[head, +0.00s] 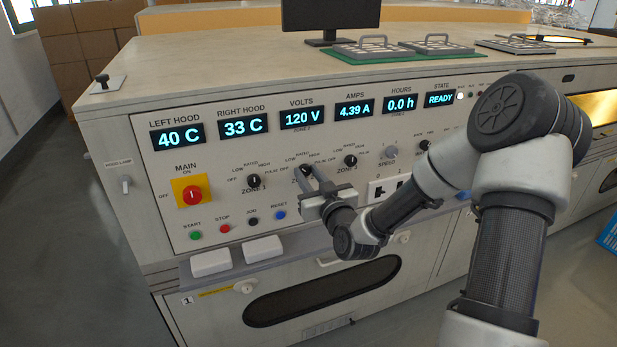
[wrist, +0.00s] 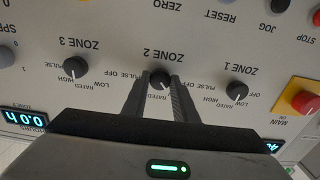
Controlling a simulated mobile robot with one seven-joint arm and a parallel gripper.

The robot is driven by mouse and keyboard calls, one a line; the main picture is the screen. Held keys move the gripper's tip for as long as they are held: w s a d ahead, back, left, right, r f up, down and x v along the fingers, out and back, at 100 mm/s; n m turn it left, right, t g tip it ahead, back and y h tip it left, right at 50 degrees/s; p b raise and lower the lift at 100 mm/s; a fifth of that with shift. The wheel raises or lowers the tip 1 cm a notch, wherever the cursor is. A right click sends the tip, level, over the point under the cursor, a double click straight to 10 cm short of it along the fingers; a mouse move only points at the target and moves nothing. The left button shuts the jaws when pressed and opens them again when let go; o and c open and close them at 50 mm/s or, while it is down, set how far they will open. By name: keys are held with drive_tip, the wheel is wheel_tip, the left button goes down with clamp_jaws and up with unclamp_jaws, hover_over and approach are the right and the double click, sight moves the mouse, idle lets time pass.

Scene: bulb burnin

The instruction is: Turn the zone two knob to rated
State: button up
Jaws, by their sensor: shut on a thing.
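The zone two knob (wrist: 161,80) is a small black knob on the pale control panel, between the ZONE 1 and ZONE 3 knobs. The wrist view shows it upside down, with LOW, RATED and PULSE OFF lettering around it. My gripper (wrist: 160,85) has one finger on each side of the knob and is shut on it. In the head view my gripper (head: 309,175) reaches the panel from the front and hides most of the zone two knob. The knob's pointer direction cannot be made out clearly.
The zone one knob (head: 253,181) and zone three knob (head: 350,160) stand close on either side. The red MAIN switch (head: 192,195) is at left. Push buttons (head: 252,221) sit below. Displays (head: 302,117) above read 120 V, 4.39 A and READY.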

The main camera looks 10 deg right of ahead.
drive_tip(key=m, duration=0.4)
drive_tip(key=shift+m, duration=2)
drive_tip(key=shift+f, duration=0.1)
drive_tip(key=o, duration=1.1)
drive_tip(key=shift+c, duration=0.2)
drive_tip(key=shift+s, duration=0.15)
drive_tip(key=s+d+p, duration=0.3)
drive_tip(key=s+p, duration=0.8)
drive_tip(key=s, duration=0.6)
drive_tip(key=shift+p, duration=0.35)
